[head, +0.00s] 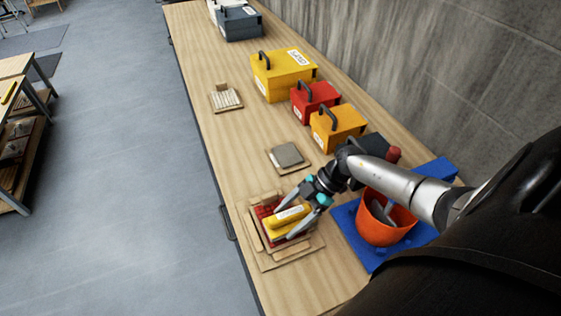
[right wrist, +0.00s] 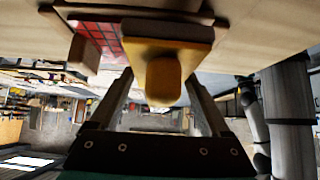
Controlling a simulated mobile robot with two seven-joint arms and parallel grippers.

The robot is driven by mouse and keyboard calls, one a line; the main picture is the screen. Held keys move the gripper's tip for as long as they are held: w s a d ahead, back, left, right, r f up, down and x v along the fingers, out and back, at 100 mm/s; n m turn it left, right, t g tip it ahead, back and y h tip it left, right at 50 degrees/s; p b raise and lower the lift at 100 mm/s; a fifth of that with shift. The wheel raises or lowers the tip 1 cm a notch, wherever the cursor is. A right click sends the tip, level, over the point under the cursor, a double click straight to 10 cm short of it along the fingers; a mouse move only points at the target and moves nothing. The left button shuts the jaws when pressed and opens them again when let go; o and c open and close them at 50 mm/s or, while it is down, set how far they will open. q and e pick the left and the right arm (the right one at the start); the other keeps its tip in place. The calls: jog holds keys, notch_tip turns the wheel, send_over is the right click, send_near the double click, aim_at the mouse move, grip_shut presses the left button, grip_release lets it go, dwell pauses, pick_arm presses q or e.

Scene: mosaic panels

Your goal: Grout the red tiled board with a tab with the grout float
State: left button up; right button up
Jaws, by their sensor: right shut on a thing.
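The red tiled board (head: 262,211) lies in a pale wooden frame at the near end of the long bench. Its red tiles (right wrist: 104,36) also show in the right wrist view, partly hidden by the float. My right gripper (head: 291,217) is shut on the yellow grout float (head: 289,219), which is over the red tiles. The float's yellow handle (right wrist: 163,82) shows between my fingers in the right wrist view. I cannot tell whether the float touches the tiles. My left gripper is not in view.
An orange bucket (head: 372,229) with a grey tool inside stands on a blue mat (head: 348,238) to the right. A grey-topped board (head: 287,155) and a white tiled board (head: 226,98) lie farther back. Toolboxes (head: 283,76) line the wall side.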

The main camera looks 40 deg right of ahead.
aim_at(287, 213)
jog(key=shift+d, duration=0.35)
jog(key=shift+w+a+r+p, duration=0.15)
jog(key=shift+a+p, duration=0.2)
jog(key=shift+a, duration=0.3)
jog(key=shift+w+a+f+p, duration=0.15)
jog(key=shift+a+p, duration=0.15)
jog(key=shift+a, duration=0.35)
jog(key=shift+w+a+p, duration=0.25)
jog(key=shift+a+p, duration=0.2)
jog(key=shift+a, duration=0.75)
jog(key=shift+s+d+f+b, duration=0.1)
jog(key=shift+s+d+b, duration=0.1)
jog(key=shift+d, duration=0.65)
jog(key=shift+s+d+f+b, duration=0.1)
jog(key=shift+s+d+b, duration=0.1)
jog(key=shift+d, duration=0.6)
jog(key=shift+s+d+b, duration=0.2)
jog(key=shift+d, duration=0.65)
notch_tip(287, 213, up, 4)
jog(key=p, duration=0.4)
jog(key=shift+r+p, duration=0.2)
jog(key=shift+p, duration=0.1)
jog(key=shift+r+p, duration=0.3)
jog(key=shift+r, duration=0.55)
